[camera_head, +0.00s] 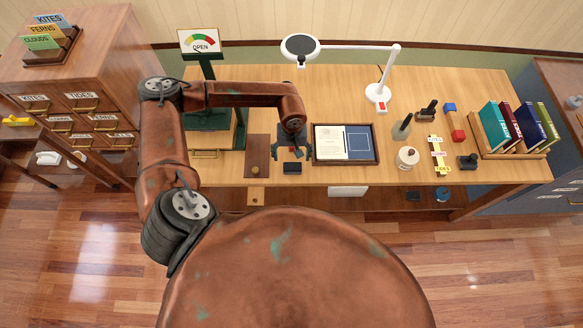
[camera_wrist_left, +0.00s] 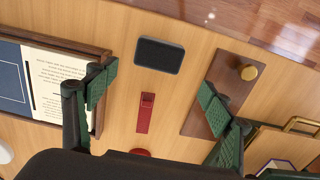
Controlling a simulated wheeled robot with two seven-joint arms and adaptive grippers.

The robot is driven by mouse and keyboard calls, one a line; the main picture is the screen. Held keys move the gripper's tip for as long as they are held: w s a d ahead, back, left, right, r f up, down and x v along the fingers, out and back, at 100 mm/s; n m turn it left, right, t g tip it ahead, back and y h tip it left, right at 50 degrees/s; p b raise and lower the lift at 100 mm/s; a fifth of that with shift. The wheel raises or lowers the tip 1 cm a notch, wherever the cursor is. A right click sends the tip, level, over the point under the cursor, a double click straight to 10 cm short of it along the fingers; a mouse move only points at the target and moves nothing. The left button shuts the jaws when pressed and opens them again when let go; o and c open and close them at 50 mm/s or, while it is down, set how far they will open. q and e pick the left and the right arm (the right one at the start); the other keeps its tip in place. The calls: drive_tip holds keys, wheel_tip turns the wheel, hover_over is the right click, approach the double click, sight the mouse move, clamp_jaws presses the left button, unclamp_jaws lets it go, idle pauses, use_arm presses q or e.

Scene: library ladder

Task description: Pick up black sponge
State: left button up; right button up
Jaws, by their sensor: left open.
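The black sponge (camera_head: 292,168) is a small dark rounded block lying flat on the wooden desk near its front edge. It also shows in the left wrist view (camera_wrist_left: 159,55), whole and uncovered, at top centre. My left gripper (camera_head: 291,150) is open and empty above the desk, just behind the sponge in the head view. In the left wrist view its two green-padded fingers (camera_wrist_left: 160,88) stand wide apart, and the sponge lies beyond the gap between them, untouched. My right gripper is not in view.
A brown board with a brass knob (camera_wrist_left: 225,92) lies on one side of the sponge. A framed tray with papers (camera_head: 346,160) lies on the other. A red strip (camera_wrist_left: 146,113) lies close by. A white lamp (camera_head: 376,93) and books (camera_head: 512,125) stand farther right.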

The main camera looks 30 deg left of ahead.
sight(292, 167)
use_arm(q)
wheel_tip(292, 167, down, 3)
drive_tip(key=shift+s+d+r, duration=0.1)
drive_tip(key=shift+r, duration=0.1)
drive_tip(key=f, duration=0.2)
drive_tip(key=f+p, duration=0.1)
drive_tip(key=f, duration=0.1)
drive_tip(key=shift+s+d, duration=0.3)
drive_tip(key=shift+w+f, duration=0.1)
drive_tip(key=shift+f, duration=0.35)
drive_tip(key=shift+c, duration=0.5)
drive_tip(key=c, duration=1.2)
drive_tip(key=shift+o, duration=0.2)
drive_tip(key=shift+r, duration=0.1)
